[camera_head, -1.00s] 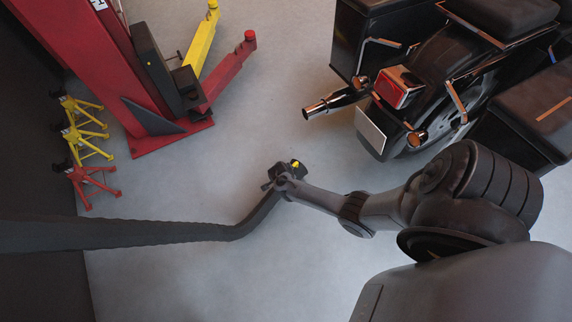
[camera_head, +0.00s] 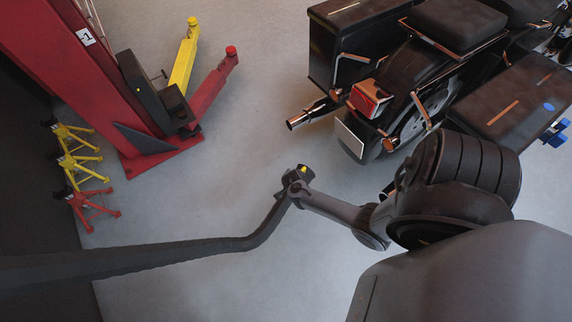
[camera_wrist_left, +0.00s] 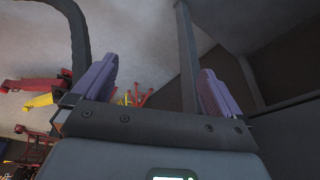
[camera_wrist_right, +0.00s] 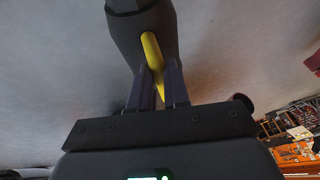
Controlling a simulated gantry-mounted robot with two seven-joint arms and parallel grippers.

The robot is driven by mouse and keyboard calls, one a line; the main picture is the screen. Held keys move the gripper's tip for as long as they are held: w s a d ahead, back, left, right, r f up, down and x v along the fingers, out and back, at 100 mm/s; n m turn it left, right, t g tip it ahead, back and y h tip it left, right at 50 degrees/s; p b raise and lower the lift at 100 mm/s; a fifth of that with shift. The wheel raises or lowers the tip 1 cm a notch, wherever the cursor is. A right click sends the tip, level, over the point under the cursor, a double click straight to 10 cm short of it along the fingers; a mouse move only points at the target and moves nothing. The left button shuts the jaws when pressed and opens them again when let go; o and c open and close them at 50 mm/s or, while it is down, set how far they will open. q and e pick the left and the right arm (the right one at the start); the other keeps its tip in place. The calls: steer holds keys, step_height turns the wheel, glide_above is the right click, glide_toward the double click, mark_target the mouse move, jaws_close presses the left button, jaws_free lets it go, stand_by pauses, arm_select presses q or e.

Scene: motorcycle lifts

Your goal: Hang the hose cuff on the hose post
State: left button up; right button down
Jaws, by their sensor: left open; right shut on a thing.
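The hose cuff (camera_head: 298,176) is a dark piece with a yellow part at the end of a thick dark hose (camera_head: 200,248), which comes in from the left edge. My right gripper (camera_head: 294,186) holds it above the bare floor. In the right wrist view, the right gripper (camera_wrist_right: 158,78) is shut on the yellow bar of the cuff (camera_wrist_right: 152,50), with its dark body beyond. My left gripper (camera_wrist_left: 158,78) is open and empty, and is outside the head view. A grey pole (camera_wrist_left: 187,60) shows beyond its fingers; I cannot tell whether it is the hose post.
A red lift column (camera_head: 75,60) with a yellow arm (camera_head: 185,60) and a red arm (camera_head: 218,88) stands at upper left. Yellow and red jack stands (camera_head: 78,165) are beside it. A motorcycle (camera_head: 400,80) stands at upper right. The floor between (camera_head: 240,140) is clear.

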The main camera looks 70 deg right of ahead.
steer(key=shift+s+d+r+p, duration=0.25)
steer(key=shift+s+r+p, duration=0.5)
steer(key=shift+s, duration=0.45)
steer(key=shift+s+r+p, duration=0.15)
steer(key=shift+r+p, duration=0.2)
steer(key=shift+r, duration=0.05)
steer(key=shift+w+a+p, duration=0.25)
steer(key=shift+a+p, duration=0.1)
steer(key=shift+a, duration=0.65)
steer(key=w+a+p, duration=0.1)
steer(key=w+a, duration=0.1)
steer(key=a, duration=1.1)
steer(key=shift+w+a, duration=0.4)
